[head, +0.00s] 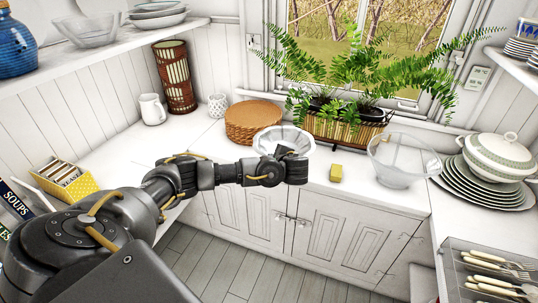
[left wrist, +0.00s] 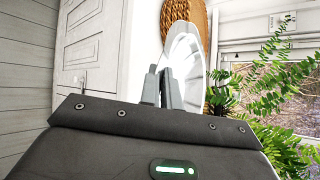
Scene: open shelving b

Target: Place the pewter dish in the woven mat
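The pewter dish (head: 272,135) is a pale, fluted, shallow bowl at the front of the back counter. It also shows edge-on in the left wrist view (left wrist: 190,50). My left gripper (head: 285,152) is at the dish's near rim. In the left wrist view its fingers (left wrist: 160,88) are close together against the dish and look shut on its rim, though the contact itself is hidden. I cannot tell whether the dish is lifted. The woven mat (head: 250,113) is a round, brown wicker stack just left of and behind the dish. My right gripper is not in view.
A potted fern (head: 345,115) stands behind the dish on the right. A white mug (head: 217,105) and a pitcher (head: 152,109) stand left of the mat. The left counter is mostly clear.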

